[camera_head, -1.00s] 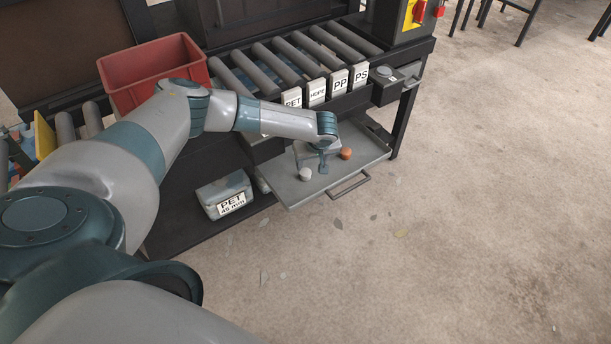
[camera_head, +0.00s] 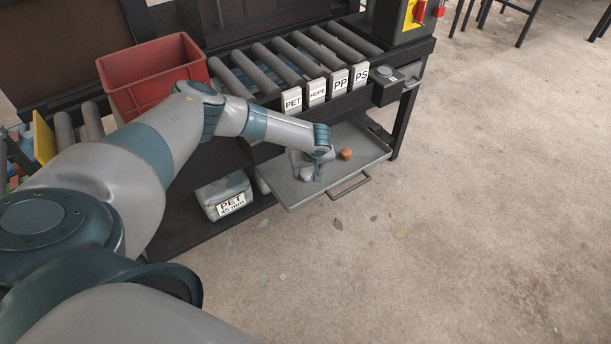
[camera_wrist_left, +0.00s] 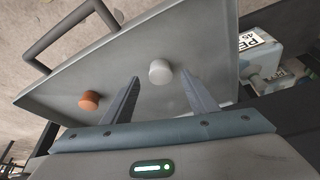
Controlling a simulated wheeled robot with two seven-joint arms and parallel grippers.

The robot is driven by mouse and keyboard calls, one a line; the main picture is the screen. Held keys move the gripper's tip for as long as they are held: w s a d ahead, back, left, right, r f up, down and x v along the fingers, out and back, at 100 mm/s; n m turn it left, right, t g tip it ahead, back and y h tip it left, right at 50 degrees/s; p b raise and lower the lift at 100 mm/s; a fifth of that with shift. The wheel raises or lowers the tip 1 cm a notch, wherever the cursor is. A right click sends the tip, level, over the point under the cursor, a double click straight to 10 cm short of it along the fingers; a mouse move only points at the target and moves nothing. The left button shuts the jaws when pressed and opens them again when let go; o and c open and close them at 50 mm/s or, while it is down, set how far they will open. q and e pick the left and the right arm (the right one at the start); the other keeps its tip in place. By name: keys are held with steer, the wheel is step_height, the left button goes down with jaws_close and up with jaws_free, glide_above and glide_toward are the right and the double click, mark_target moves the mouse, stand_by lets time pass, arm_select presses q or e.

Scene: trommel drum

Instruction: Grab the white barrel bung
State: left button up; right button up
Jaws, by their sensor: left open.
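The white barrel bung (camera_head: 306,174) sits on the grey pull-out tray (camera_head: 289,191). It also shows in the left wrist view (camera_wrist_left: 160,71), on the bare tray surface. My left gripper (camera_head: 318,173) is over the tray, close beside the bung in the head view. In the left wrist view its two fingers (camera_wrist_left: 162,92) are open and apart. The bung lies between them in the picture, beside the right-hand finger. I cannot tell whether they touch. An orange bung (camera_head: 346,153) sits farther right on the tray, and left of the fingers in the wrist view (camera_wrist_left: 89,101). My right gripper is out of view.
The tray has a handle (camera_head: 350,187) at its front edge. Rollers (camera_head: 290,62) and labelled blocks (camera_head: 316,91) stand above it. A red bin (camera_head: 150,82) is at the left. A grey box marked PET (camera_head: 224,194) is on the lower shelf. The floor right of the tray is mostly clear.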

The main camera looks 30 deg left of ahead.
mark_target(305, 175)
arm_select(q)
steer(key=shift+x, duration=1.3)
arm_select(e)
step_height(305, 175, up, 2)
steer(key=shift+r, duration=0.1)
arm_select(q)
steer(key=c, duration=1.1)
steer(key=shift+r, duration=0.2)
